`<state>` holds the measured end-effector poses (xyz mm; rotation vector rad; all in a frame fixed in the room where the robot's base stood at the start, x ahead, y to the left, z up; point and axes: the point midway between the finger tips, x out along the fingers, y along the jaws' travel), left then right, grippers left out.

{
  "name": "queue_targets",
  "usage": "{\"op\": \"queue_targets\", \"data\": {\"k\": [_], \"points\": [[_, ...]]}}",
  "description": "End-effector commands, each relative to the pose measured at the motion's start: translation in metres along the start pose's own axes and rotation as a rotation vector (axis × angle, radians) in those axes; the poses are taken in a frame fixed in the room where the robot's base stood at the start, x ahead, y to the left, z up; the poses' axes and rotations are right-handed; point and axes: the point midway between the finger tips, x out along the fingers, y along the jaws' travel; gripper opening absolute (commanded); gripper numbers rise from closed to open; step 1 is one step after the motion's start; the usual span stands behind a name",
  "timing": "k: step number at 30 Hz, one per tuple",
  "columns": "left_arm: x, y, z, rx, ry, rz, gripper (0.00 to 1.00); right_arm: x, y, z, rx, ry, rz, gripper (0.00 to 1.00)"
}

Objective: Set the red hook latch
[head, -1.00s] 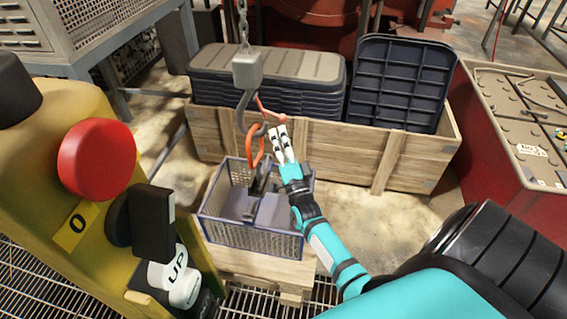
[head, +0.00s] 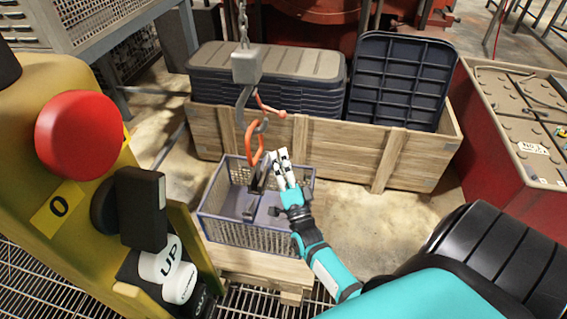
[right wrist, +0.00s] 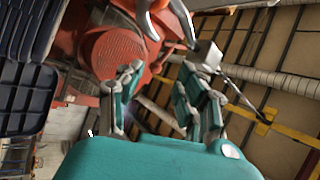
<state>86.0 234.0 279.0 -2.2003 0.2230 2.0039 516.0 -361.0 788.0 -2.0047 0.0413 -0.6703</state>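The grey hook (head: 241,108) hangs below a grey block (head: 247,67) on a chain. The red latch (head: 269,106) slants out from the hook's upper part down to the right, its rounded tip clear of the hook. An orange ring (head: 253,145) is at the hook's lower bend, above the blue basket (head: 255,236). My right gripper (head: 283,157) is just below and right of the latch, apart from it. In the right wrist view its fingers (right wrist: 160,95) are spread with nothing between them; orange and grey parts show above. My left gripper is out of view.
A yellow control box (head: 70,130) with a red button (head: 80,135) fills the left foreground. The basket sits on a wooden support.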

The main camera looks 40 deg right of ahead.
Motion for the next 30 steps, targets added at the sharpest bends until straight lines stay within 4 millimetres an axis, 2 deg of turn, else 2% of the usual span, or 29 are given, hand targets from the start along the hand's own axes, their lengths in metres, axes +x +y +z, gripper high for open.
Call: {"op": "queue_targets", "data": {"k": [24,30], "points": [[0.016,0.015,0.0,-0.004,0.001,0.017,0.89,-0.056,0.007,0.017,0.0,-0.001,0.001,0.37],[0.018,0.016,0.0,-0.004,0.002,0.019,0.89,-0.062,0.006,0.019,0.0,0.001,-0.001,0.37]]}}
